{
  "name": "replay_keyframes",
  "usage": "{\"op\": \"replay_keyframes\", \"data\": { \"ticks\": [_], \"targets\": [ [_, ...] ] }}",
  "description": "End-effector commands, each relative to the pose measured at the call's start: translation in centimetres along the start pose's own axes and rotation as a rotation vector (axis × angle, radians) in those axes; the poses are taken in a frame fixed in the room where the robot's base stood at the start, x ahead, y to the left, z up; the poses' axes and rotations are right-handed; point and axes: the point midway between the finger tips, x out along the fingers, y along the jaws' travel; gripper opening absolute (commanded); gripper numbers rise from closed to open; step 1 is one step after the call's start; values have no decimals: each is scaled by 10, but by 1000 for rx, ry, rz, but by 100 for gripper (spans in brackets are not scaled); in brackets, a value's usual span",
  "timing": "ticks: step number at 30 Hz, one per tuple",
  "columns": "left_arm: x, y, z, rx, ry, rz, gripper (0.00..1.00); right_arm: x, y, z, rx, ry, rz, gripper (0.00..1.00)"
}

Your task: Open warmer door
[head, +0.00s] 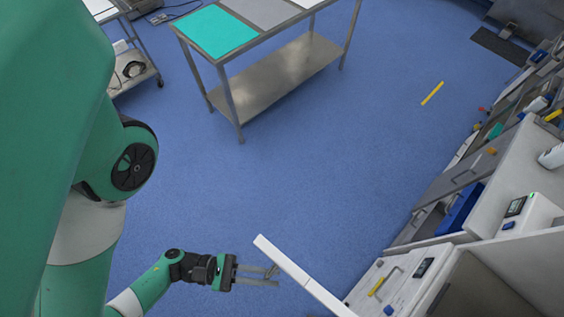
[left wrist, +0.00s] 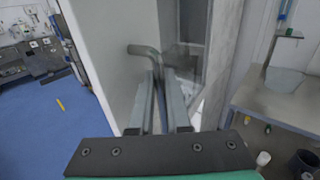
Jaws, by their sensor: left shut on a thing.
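The warmer door (head: 296,272) is a white panel that stands swung out at an angle from the white cabinet front, with blue floor showing between them. It also fills the middle left of the left wrist view (left wrist: 112,45). Its grey bar handle (left wrist: 143,50) sticks out from the panel. My left gripper (head: 275,275) is shut on the handle at the door's outer side; its two fingers (left wrist: 162,100) lie along both sides of the bar. The warmer (head: 388,282) is at the bottom right, its interior hidden from the head view. My right gripper is out of view.
A steel table (head: 262,82) with a teal top section stands at the back. A counter with a white device (head: 530,215) and drawers runs along the right. The blue floor (head: 300,170) between is clear. A bench (left wrist: 275,100) shows at right in the wrist view.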

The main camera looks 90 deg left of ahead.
Motion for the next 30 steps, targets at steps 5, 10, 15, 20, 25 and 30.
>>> {"op": "replay_keyframes", "data": {
  "ticks": [5,10,15,20,25,30],
  "targets": [
    [0,-1,2,2,-8,0,0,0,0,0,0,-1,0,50],
    [0,0,3,2,-10,-1,17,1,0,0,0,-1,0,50],
    [0,0,3,2,-9,0,27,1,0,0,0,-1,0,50],
    [-1,0,2,2,-8,0,27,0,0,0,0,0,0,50],
    [-11,-2,2,2,-9,-6,27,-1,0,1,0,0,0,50],
    [-35,-3,3,-1,-7,-11,27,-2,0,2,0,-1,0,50]
  ]
}}
